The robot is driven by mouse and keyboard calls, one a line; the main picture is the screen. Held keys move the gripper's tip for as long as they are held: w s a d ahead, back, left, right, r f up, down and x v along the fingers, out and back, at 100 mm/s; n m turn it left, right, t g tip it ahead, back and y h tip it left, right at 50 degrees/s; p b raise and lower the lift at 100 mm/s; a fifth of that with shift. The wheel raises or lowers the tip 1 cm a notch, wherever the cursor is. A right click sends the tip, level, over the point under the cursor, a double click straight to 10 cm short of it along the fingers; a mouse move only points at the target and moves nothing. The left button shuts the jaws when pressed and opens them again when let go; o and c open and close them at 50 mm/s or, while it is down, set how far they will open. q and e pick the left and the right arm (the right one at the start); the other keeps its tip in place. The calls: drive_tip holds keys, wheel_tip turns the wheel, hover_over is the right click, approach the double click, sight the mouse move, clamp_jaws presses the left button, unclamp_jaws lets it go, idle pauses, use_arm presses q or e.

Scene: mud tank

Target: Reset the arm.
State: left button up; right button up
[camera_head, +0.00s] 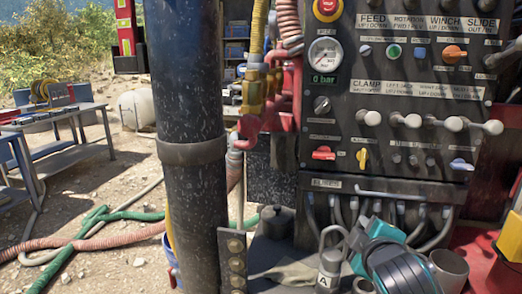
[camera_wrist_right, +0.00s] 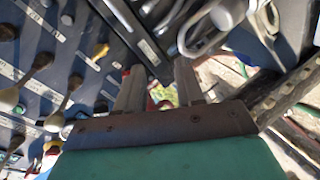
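My right gripper (camera_wrist_right: 160,72) shows in the right wrist view as two grey fingers on a brown plate with a teal body behind. The fingers stand apart, with nothing held between them. In the head view, teal and dark parts of my right arm are at the lower right, in front of the lower part of the control panel (camera_head: 400,95). The fingertips are hard to make out there. The panel's levers and knobs also show at the left of the wrist view, apart from the fingers. My left gripper is in neither view.
A thick dark vertical pipe (camera_head: 195,200) stands left of the panel. Green hose (camera_head: 100,222) lies on the ground. A metal table (camera_head: 70,115) stands at the far left.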

drive_tip(key=s+a+f+m+g+y, duration=0.15)
drive_tip(key=s+f, duration=0.25)
drive_tip(key=f, duration=0.4)
drive_tip(key=s+a+f+m+y, duration=0.15)
drive_tip(key=s+f, duration=0.25)
drive_tip(key=f, duration=0.4)
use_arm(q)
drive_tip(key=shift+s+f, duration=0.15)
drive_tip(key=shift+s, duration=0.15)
use_arm(e)
drive_tip(key=s+f+m+g, duration=0.1)
drive_tip(key=s+f+m, duration=0.5)
drive_tip(key=s+f, duration=0.5)
drive_tip(key=s, duration=0.3)
drive_tip(key=shift+s+d+f+y, duration=0.15)
drive_tip(key=shift+s+f+y, duration=0.1)
drive_tip(key=shift+s+y, duration=0.15)
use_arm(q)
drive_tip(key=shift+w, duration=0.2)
use_arm(e)
drive_tip(key=shift+g, duration=0.25)
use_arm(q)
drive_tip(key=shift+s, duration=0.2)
